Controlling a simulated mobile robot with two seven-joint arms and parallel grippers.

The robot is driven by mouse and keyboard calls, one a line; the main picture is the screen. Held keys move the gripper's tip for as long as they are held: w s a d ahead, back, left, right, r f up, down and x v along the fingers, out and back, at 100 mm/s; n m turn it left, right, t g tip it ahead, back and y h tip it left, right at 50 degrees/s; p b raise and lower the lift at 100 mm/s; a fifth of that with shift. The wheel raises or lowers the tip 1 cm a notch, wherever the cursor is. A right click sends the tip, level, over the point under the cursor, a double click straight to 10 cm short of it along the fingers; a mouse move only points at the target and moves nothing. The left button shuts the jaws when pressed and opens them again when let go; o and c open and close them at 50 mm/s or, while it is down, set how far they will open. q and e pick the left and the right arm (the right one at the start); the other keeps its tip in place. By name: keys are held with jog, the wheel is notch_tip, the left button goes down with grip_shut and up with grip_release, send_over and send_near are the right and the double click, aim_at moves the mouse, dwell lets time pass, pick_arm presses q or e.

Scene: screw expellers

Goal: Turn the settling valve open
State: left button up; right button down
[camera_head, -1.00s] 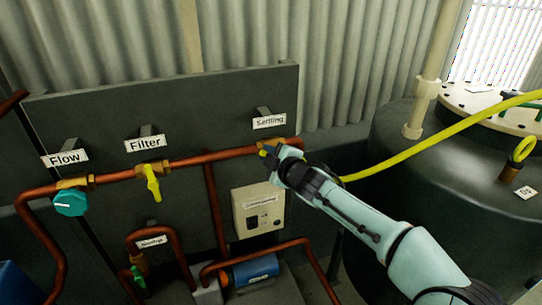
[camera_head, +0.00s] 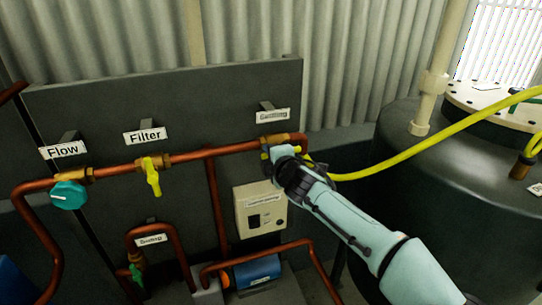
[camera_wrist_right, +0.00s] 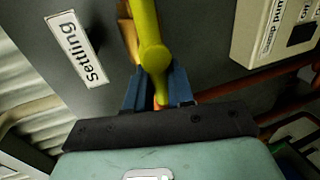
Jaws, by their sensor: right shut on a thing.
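The settling valve's yellow handle (camera_wrist_right: 147,35) is large in the right wrist view, below the "Settling" label (camera_head: 273,115) on the copper pipe in the head view. My right gripper (camera_wrist_right: 159,90) has its blue fingers on both sides of the handle and is shut on it. In the head view my right gripper (camera_head: 268,158) comes in from the lower right and hides most of the valve. The handle's exact angle to the pipe is hard to tell there. My left gripper is not in view.
The yellow filter valve (camera_head: 152,176) and teal flow knob (camera_head: 68,195) sit left on the same copper pipe (camera_head: 205,154). A beige box (camera_head: 260,209) is below my right gripper. A yellow hose (camera_head: 430,145) runs to the dark tank (camera_head: 450,190) at right.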

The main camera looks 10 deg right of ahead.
dwell(0.3)
jog(key=c, duration=1.1)
grip_release()
jog(key=shift+c, duration=0.2)
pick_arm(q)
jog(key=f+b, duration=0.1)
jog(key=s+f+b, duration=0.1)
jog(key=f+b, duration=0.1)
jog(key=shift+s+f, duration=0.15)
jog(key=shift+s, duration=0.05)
pick_arm(e)
jog(key=v, duration=1.3)
jog(key=shift+s, duration=0.15)
